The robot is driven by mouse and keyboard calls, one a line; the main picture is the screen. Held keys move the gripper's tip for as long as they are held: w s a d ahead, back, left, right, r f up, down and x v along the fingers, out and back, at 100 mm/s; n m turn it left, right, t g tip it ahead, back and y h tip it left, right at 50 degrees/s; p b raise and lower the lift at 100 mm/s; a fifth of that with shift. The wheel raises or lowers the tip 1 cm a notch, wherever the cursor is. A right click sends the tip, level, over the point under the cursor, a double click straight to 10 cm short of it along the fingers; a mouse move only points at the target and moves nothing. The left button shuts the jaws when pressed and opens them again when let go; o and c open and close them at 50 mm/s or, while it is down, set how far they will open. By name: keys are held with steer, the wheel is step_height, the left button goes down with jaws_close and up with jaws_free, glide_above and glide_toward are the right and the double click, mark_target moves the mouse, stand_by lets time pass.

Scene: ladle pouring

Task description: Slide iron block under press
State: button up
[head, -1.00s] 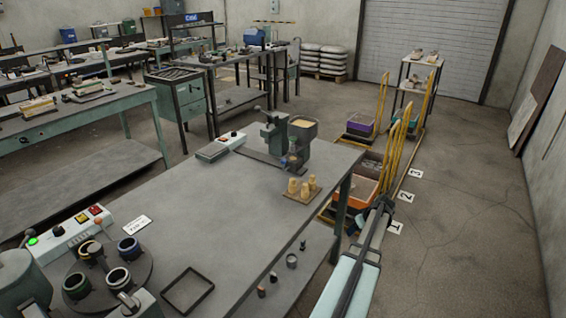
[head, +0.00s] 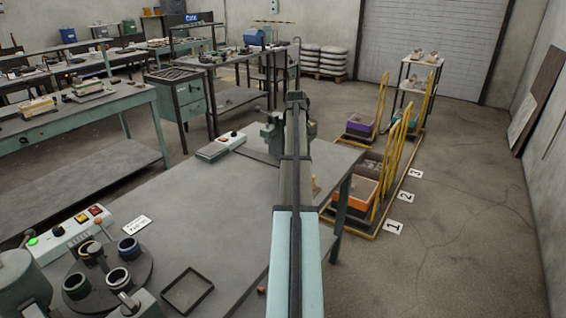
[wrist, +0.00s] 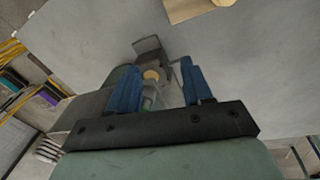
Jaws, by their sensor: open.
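In the wrist view my gripper (wrist: 160,82) has its two blue fingers spread apart, with nothing held between them. In the head view my arm crosses the middle of the picture and my gripper cannot be made out. A green bench machine (head: 270,133), likely the press, stands at the far end of the grey table (head: 215,210), its right part hidden behind my arm. A machine with a round yellowish spot (wrist: 152,75) shows beyond and between my fingers in the wrist view. I cannot pick out an iron block in either view.
A round stand with several ringed cups (head: 118,276), a control box (head: 72,232) and a square frame (head: 187,291) occupy the table's near left. A switch box (head: 232,139) sits by the machine. Yellow-handled carts (head: 362,190) stand right. The table's middle is clear.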

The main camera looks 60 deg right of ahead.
steer(key=w+a+r, duration=0.4)
steer(key=w+r, duration=0.1)
steer(key=w, duration=0.2)
steer(key=shift+n+g, duration=0.3)
steer(key=d+f, duration=0.1)
steer(key=f, duration=0.7)
steer(key=s+d+f, duration=0.1)
steer(key=f, duration=0.4)
steer(key=shift+d, duration=0.3)
steer(key=shift+c, duration=0.5)
jaws_close()
steer(key=shift+w, duration=0.1)
